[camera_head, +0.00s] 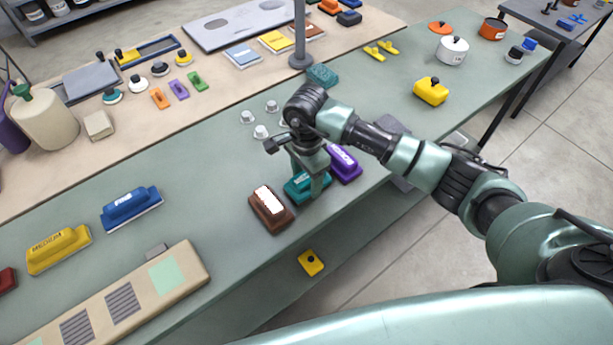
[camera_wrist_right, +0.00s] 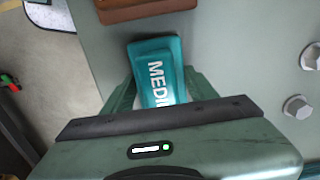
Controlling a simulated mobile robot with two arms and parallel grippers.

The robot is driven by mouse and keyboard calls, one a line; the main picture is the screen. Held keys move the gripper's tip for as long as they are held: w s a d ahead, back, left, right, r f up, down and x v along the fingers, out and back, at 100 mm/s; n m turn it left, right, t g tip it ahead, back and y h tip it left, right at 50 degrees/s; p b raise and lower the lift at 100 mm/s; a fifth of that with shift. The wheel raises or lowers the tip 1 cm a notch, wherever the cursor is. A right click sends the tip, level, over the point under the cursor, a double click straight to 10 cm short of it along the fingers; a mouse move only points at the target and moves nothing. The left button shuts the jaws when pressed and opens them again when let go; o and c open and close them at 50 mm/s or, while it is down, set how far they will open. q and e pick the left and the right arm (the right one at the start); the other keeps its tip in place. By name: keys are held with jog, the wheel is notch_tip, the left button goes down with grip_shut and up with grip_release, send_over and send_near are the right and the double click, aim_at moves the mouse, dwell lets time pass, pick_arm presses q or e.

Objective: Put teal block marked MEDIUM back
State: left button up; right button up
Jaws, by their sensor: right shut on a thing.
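The teal block marked MEDIUM (camera_head: 298,189) is on the green table between a brown block (camera_head: 270,209) and a purple block (camera_head: 345,164). My right gripper (camera_head: 307,185) comes down over it from above and is shut on it. In the right wrist view the teal block (camera_wrist_right: 158,72) sits between the fingers of my right gripper (camera_wrist_right: 155,88), with the letters "MEDI" showing and the rest hidden by the gripper body. I cannot tell whether the block touches the table. My left gripper is not in view.
A yellow block (camera_head: 58,250) and a blue block (camera_head: 131,208) stand at the left, behind a beige board (camera_head: 120,300) with striped patches. Several silver knobs (camera_head: 261,131) are just behind the gripper. A lidded yellow box (camera_head: 431,91) stands at the right. The table between the blue and brown blocks is clear.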

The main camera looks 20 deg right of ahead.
jog(key=shift+f, duration=0.2)
jog(key=o, duration=1.3)
jog(key=shift+r, duration=0.1)
jog(key=shift+r, duration=0.2)
jog(key=shift+w+r, duration=0.1)
jog(key=shift+r, duration=0.25)
notch_tip(320, 180, up, 11)
jog(key=b, duration=0.3)
jog(key=shift+r, duration=0.1)
